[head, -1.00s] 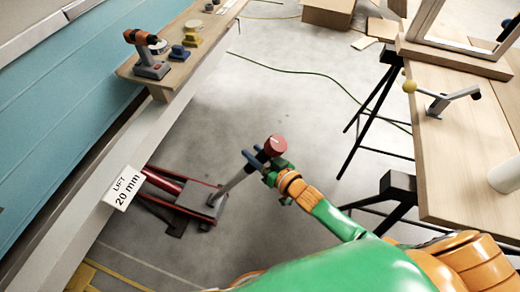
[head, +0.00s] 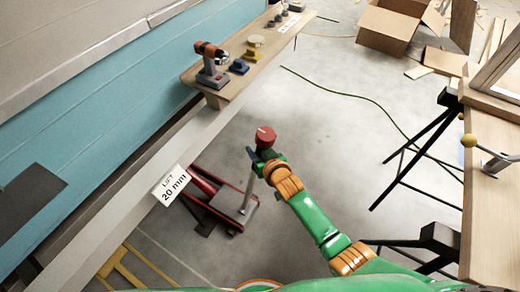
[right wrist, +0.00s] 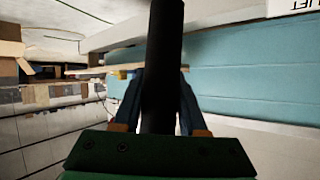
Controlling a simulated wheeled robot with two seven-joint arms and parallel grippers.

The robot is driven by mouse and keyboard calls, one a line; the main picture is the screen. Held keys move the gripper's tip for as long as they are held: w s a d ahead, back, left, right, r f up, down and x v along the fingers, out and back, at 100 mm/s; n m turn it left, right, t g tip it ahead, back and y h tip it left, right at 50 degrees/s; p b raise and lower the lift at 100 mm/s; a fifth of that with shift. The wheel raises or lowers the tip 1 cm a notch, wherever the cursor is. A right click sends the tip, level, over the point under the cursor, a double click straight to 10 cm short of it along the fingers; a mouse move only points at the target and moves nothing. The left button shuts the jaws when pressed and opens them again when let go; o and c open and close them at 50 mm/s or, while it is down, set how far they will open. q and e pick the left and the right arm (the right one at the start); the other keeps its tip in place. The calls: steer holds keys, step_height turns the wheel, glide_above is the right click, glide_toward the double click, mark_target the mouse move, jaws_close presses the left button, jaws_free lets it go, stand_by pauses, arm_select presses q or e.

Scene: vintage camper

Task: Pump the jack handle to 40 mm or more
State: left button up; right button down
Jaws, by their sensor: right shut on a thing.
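The red floor jack (head: 222,206) sits on the concrete floor, partly under the camper's pale lower sill. Its grey handle (head: 248,184) rises steeply from the jack and ends in a red knob (head: 265,137). My right gripper (head: 260,158) is shut on the handle just below the knob. In the right wrist view the dark handle (right wrist: 163,70) stands between the two blue fingers. A white tag (head: 172,185) on the sill reads LIFT 20 mm. My left gripper is not in view.
A table on black trestles (head: 425,140) is at the right. A green cable (head: 350,98) lies on the floor. Cardboard boxes (head: 390,27) are at the back.

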steer(key=shift+w+a+r, duration=0.15)
steer(key=shift+r, duration=0.25)
steer(key=shift+c, duration=2.3)
jaws_free()
steer(key=shift+a, duration=0.2)
steer(key=p+v, duration=0.3)
steer(key=v, duration=0.3)
steer(key=shift+s+d, duration=0.25)
steer(key=shift+s, duration=0.2)
